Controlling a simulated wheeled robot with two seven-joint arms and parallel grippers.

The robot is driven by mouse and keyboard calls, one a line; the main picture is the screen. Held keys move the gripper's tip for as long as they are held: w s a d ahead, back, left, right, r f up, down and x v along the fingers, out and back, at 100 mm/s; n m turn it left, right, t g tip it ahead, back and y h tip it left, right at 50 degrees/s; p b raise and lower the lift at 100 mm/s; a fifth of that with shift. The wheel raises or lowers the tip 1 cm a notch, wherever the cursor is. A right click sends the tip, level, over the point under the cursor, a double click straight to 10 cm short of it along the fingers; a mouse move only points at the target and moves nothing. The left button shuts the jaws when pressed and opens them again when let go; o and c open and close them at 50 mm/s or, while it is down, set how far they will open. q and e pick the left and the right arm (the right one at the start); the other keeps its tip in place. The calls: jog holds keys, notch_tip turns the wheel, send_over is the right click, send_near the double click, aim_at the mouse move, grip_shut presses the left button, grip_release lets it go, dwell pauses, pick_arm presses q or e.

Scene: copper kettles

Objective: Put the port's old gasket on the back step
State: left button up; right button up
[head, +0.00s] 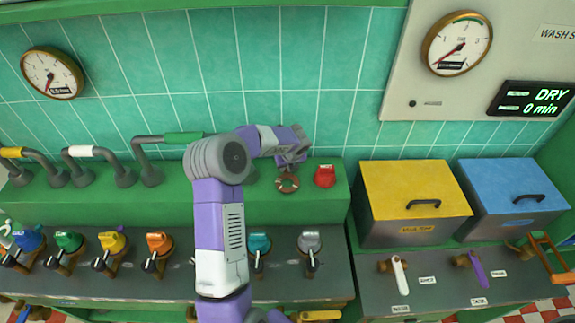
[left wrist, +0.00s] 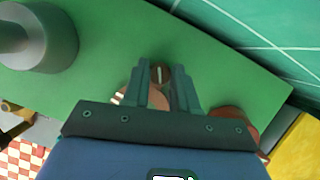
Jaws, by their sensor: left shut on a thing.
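The old gasket (head: 287,184) is a small brownish ring at the green back step (head: 90,200), near the step's right end. My left gripper (head: 290,163) reaches over the back step and is shut on the gasket. In the left wrist view the gasket (left wrist: 128,97) shows partly behind the fingers (left wrist: 160,85), low over the green surface. I cannot tell whether it touches the step. The port is not clearly seen; my arm hides part of the counter. My right gripper is not in view.
A red object (head: 325,176) stands on the step just right of the gasket. Grey pipes (head: 124,172) stand on its left part. Yellow (head: 413,190) and blue (head: 512,185) lidded bins stand to the right.

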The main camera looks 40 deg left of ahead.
pick_arm(q)
jog(key=shift+f, duration=0.35)
jog(key=o, duration=1.1)
jog(key=shift+c, duration=0.2)
jog(key=v, duration=0.7)
jog(key=shift+s+d+r, duration=0.1)
jog(key=shift+r, duration=0.2)
jog(key=shift+r+p, duration=0.1)
jog(key=shift+p, duration=0.2)
